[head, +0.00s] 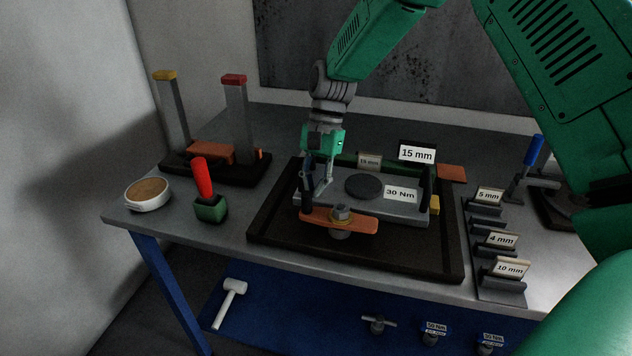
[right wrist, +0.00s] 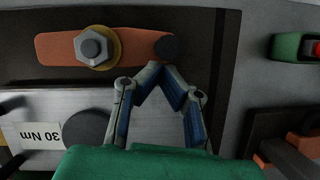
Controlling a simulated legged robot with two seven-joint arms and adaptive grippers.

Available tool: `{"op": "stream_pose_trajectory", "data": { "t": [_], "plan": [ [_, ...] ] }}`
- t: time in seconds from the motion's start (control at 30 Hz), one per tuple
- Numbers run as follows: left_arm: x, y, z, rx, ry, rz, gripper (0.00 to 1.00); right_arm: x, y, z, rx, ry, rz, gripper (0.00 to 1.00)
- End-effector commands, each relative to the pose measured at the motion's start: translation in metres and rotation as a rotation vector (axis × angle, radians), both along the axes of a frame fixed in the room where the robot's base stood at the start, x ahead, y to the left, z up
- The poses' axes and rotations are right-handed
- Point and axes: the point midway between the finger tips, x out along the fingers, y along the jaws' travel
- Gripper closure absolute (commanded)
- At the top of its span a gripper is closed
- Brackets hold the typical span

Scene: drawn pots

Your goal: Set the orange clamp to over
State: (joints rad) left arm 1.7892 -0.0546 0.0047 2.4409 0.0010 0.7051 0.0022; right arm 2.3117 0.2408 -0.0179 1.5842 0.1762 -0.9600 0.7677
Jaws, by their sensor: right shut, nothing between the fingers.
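The orange clamp (head: 360,224) is a flat bar beside the front edge of a grey block (head: 405,211), roughly parallel to it. A nut on a brass washer (head: 341,215) sits near its middle. In the right wrist view the clamp (right wrist: 62,48) lies across the top, apart from the block (right wrist: 160,118), with a dark round knob (right wrist: 167,46) at its right end. My right gripper (head: 309,200) is at the clamp's left end in the head view. Its fingertips (right wrist: 162,68) meet, empty, by the knob; I cannot tell whether they touch it. My left gripper is out of view.
The block stands in a dark tray (head: 262,222) with a round disc (head: 364,186) and labels on it. A red-handled tool (head: 203,180) and a round tan-topped dish (head: 148,193) stand left. Labelled holders (head: 500,269) line the right. The bench's front left is clear.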

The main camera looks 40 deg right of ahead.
Motion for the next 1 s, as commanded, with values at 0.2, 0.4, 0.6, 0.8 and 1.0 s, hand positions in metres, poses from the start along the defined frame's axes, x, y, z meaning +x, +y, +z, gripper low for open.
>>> {"op": "stream_pose_trajectory", "data": {
  "t": [0.2, 0.4, 0.6, 0.8, 1.0],
  "plan": [
    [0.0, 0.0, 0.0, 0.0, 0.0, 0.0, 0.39, 0.0, 0.0, 0.0, 0.0, 0.0, 0.001, 1.0],
    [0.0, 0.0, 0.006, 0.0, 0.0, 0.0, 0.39, -0.001, 0.002, 0.002, 0.0, 0.0, 0.033, 1.0],
    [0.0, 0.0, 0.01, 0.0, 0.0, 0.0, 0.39, -0.001, 0.004, 0.001, 0.0, 0.001, 0.066, 1.0],
    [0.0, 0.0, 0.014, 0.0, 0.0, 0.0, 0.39, -0.002, 0.006, 0.001, 0.001, 0.001, 0.097, 1.0],
    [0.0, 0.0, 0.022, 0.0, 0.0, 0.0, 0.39, -0.004, 0.01, 0.002, 0.0, 0.002, 0.149, 1.0]
  ]
}}
